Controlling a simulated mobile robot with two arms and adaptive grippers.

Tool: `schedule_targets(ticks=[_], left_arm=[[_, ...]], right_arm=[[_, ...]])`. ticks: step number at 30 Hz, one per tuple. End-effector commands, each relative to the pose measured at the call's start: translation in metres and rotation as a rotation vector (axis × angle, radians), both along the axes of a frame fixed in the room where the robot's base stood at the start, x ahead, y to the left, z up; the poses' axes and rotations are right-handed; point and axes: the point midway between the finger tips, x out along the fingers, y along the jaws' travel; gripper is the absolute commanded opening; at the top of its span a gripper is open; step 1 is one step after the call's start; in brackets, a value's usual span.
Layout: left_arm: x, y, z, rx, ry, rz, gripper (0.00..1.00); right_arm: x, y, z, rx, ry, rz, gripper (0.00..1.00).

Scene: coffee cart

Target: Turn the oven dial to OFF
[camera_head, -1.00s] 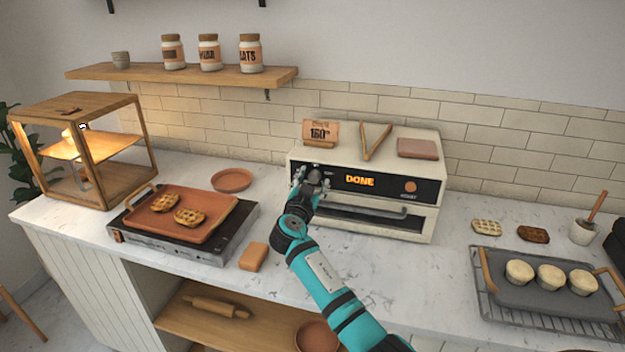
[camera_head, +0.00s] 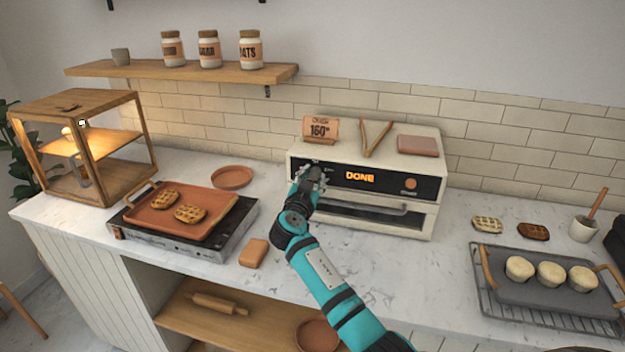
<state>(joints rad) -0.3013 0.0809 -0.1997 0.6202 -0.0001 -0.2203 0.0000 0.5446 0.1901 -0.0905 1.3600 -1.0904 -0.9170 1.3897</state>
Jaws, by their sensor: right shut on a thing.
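The white oven (camera_head: 420,222) stands on the counter against the tiled wall. Its black panel shows "DONE" in orange, with an orange knob (camera_head: 410,184) at the panel's right end. My right gripper (camera_head: 309,176) is at the left end of the panel, shut on the oven dial there. The gripper hides the dial, so its pointer and setting cannot be read. The oven door below the panel is closed, with a grey handle across it. My left gripper is not in view.
A "160°" sign (camera_head: 320,129), tongs (camera_head: 376,138) and a terracotta block (camera_head: 418,146) lie on the oven. A hotplate with a waffle tray (camera_head: 218,222) stands left. A tray with pale muffins (camera_head: 512,291) sits right. The counter before the oven is fairly clear.

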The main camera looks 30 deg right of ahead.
Motion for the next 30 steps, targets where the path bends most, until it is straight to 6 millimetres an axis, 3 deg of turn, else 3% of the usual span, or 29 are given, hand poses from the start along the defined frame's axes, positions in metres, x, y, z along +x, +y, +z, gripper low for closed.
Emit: schedule_targets(ticks=[14,30], left_arm=[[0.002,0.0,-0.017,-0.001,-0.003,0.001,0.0],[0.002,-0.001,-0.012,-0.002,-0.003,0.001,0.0]], right_arm=[[0.0,0.0,-0.001,-0.238,0.28,-0.001,0.0],[-0.001,-0.001,0.003,-0.573,0.671,0.0,0.0]])
